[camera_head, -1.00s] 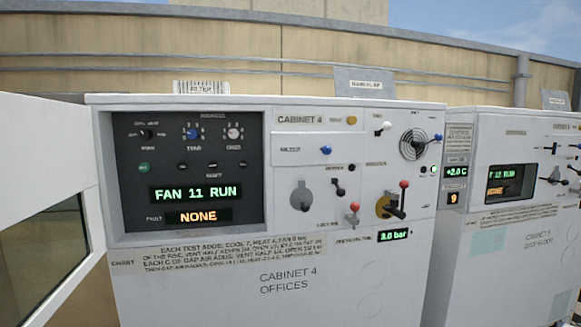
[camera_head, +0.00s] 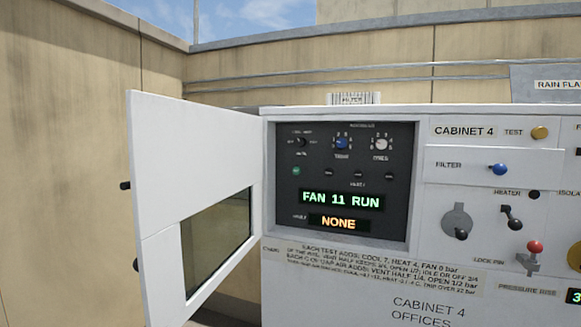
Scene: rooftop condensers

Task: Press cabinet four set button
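Cabinet 4 (camera_head: 395,285) is a white cabinet labelled "CABINET 4 OFFICES". Its dark control panel (camera_head: 290,215) is recessed at the left of its front. The panel holds a green button (camera_head: 296,170) and three small dark buttons (camera_head: 329,174) in a row; their labels are too small to read, so I cannot tell which is set. Above them are a selector, a blue dial (camera_head: 342,144) and a white dial (camera_head: 381,144). Neither of my grippers is in view.
A white door (camera_head: 195,140) with a window (camera_head: 215,237) stands swung open at the panel's left. Right of the panel are a yellow test button (camera_head: 540,132), a blue filter knob (camera_head: 499,169), and a red-knobbed lever (camera_head: 534,248). A beige wall (camera_head: 60,150) stands behind.

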